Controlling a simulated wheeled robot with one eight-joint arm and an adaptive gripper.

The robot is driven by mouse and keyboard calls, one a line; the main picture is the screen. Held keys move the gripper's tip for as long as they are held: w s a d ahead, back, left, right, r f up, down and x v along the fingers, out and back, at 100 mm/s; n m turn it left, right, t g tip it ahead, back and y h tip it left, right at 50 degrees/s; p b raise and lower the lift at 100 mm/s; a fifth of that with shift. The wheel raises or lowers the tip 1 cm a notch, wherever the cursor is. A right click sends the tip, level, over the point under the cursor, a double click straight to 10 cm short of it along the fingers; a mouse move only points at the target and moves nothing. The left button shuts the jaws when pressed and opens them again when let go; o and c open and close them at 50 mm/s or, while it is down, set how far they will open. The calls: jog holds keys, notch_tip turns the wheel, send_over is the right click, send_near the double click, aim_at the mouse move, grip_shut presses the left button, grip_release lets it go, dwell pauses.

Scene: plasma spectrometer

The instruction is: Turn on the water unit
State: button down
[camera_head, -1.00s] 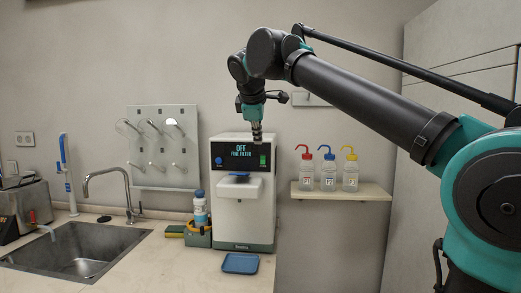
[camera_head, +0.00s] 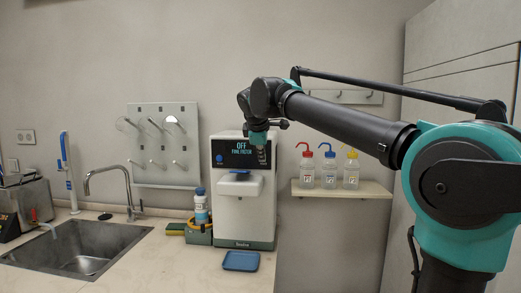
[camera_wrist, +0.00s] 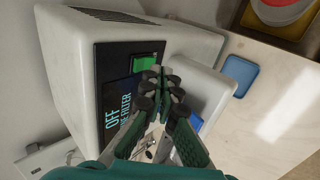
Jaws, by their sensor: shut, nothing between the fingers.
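The water unit (camera_head: 245,215) is a white box with a dark display panel (camera_head: 236,150) that reads OFF. It stands on the counter in the middle of the head view. In the wrist view, the unit's white housing (camera_wrist: 75,75) fills the left and centre. A green rectangular switch (camera_wrist: 145,61) sits on the dark panel beside the OFF text. My gripper (camera_head: 263,160) is in front of the panel's right side and hides the switch in the head view. In the wrist view my gripper (camera_wrist: 163,78) is shut and empty, with its fingertips close beside the switch. I cannot tell whether they touch it.
A blue tray (camera_head: 241,261) lies on the counter before the unit. A caddy with a bottle (camera_head: 201,210) stands to its left, then a sink (camera_head: 78,250) with a tap. A shelf (camera_head: 345,194) with wash bottles is on the right.

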jog(key=shift+w+f, duration=0.35)
jog(key=shift+w, duration=0.55)
jog(key=shift+w+f+t, duration=0.15)
jog(key=shift+w+t, duration=0.05)
jog(key=shift+t, duration=0.1)
jog(key=shift+r, duration=0.8)
